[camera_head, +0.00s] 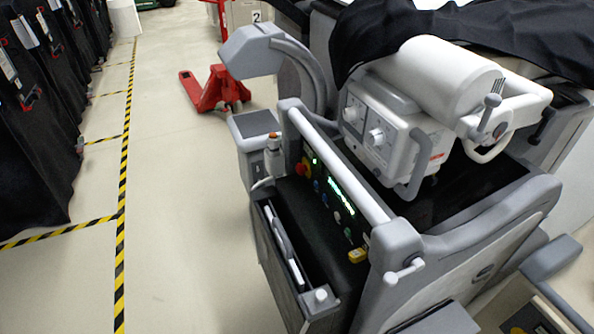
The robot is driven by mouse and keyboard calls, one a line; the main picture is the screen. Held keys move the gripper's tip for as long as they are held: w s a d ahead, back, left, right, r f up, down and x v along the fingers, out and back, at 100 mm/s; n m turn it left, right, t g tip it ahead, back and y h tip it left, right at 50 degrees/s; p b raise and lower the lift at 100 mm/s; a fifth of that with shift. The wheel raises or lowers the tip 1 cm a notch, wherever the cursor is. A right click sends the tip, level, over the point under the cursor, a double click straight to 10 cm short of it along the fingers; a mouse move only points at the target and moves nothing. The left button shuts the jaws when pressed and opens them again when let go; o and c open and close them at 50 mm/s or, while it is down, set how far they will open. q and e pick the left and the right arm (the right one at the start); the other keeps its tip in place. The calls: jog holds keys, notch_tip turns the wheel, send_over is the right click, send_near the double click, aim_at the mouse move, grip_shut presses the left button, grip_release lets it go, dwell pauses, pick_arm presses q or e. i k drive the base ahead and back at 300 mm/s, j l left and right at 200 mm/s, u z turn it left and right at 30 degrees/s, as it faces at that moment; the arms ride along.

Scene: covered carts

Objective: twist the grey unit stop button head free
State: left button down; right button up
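The grey unit (460,232) stands at the centre right, a wheeled machine with a white handlebar (340,165) along its near side. Its dark sloped control panel (318,205) carries green lit text and several small coloured buttons. A red stop button head (301,168) sits at the panel's upper left end, small and partly shaded; whether it is pressed in cannot be told. Neither of my grippers shows in the head view, and nothing is seen touching the button.
A slim post with an orange top (273,136) stands close left of the panel. A yellow piece (357,255) sits at its lower end. A red pallet jack (210,91) stands behind. Black covered carts (30,150) line the left. The floor (185,220) between is clear.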

aim_at(301, 168)
jog(key=z, duration=0.6)
jog(key=i+j+z, duration=0.2)
jog(key=j+z, duration=0.15)
jog(key=j, duration=0.35)
jog(key=i+j+z, duration=0.1)
jog(key=j+z, duration=0.3)
jog(key=j, duration=0.3)
jog(key=j+z, duration=0.35)
jog(key=j, duration=0.35)
